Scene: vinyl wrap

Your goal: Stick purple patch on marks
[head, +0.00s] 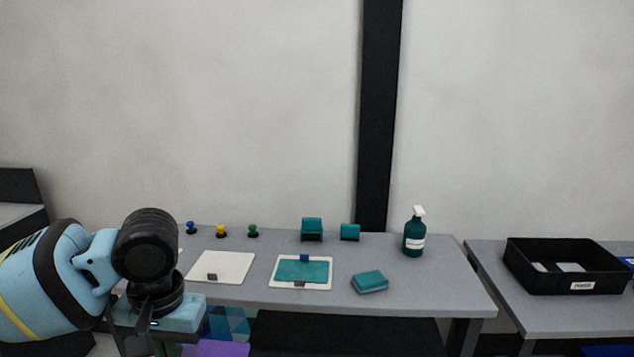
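A flat purple piece (222,348) shows at the bottom edge, just right of my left gripper and below the table's front edge. The frame cuts it off. A surface with blue and teal triangles (230,322) lies directly above it in the picture. I cannot tell whether the purple piece is held or lies on something. My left gripper (165,349) points down at the lower left; its fingers are mostly cut off, so its opening is hidden. No marks can be made out clearly. My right gripper is not in view.
The grey table (400,297) holds a white sheet (222,264), a teal sheet on a white board (302,270), a teal block (369,281), a spray bottle (414,240) and small knobs (221,231). A black bin (530,281) stands on the right table.

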